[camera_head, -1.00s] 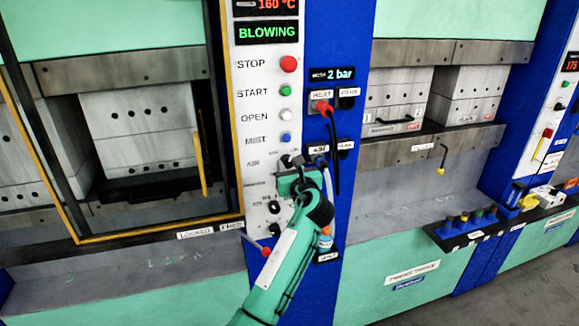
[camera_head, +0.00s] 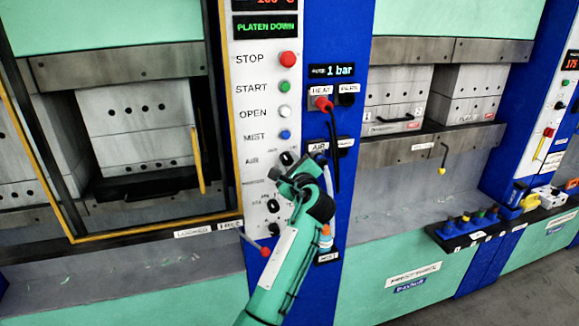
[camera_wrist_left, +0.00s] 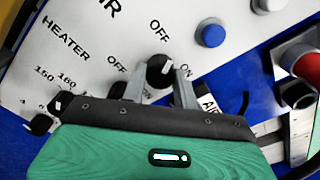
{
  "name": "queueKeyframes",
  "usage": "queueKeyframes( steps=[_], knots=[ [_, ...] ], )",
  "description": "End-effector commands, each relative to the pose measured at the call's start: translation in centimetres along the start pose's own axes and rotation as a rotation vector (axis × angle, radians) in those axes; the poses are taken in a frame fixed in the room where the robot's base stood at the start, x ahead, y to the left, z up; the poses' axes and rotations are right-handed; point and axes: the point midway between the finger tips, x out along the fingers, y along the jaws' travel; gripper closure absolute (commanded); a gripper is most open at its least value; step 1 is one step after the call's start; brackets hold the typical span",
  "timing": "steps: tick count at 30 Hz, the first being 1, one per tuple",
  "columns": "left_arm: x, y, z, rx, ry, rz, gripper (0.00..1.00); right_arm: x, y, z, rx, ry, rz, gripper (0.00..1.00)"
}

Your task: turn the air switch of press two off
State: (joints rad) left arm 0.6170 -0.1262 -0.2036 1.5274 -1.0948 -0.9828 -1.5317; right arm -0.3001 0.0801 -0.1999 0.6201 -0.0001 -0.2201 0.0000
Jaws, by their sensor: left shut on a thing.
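Press two's panel (camera_head: 261,130) is white with black labels. Its air switch, a small black knob (camera_head: 287,158), sits right of the AIR label; in the wrist view the knob (camera_wrist_left: 160,70) has a white mark and OFF and ON labels beside it. My left gripper (camera_head: 287,175) is at the panel; in the wrist view its grey fingers (camera_wrist_left: 158,82) stand either side of the knob and are shut on it. The knob's exact setting is hard to read. The right gripper is not in view.
Above the switch are the red stop (camera_head: 288,59), green start (camera_head: 285,86), white open and blue mist buttons. A black cable (camera_head: 335,150) and the AIR connector box (camera_head: 318,147) are close right. The pressure display (camera_head: 332,71) reads 1 bar; the status display (camera_head: 265,27) reads PLATEN DOWN.

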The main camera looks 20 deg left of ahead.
Motion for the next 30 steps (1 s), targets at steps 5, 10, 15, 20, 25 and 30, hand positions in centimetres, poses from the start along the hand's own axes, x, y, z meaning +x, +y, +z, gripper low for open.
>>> queueKeyframes(
  steps=[5,10,15,20,25,30],
  knots=[
    [0.01,0.0,0.02,-0.031,-0.001,0.0,0.93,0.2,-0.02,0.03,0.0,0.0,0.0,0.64],
    [0.01,-0.01,0.04,-0.039,-0.001,0.0,0.93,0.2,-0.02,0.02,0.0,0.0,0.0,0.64],
    [0.01,-0.01,0.04,-0.039,0.0,0.0,0.93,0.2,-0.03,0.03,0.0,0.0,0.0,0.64],
    [0.01,-0.01,0.03,-0.039,0.0,0.0,0.56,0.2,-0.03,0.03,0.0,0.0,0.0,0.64],
    [0.01,-0.01,0.02,-0.038,0.0,0.0,0.48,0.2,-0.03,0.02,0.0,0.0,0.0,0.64],
    [0.01,-0.01,0.01,-0.037,0.0,0.0,0.48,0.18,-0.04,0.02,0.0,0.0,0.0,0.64]
  ],
)
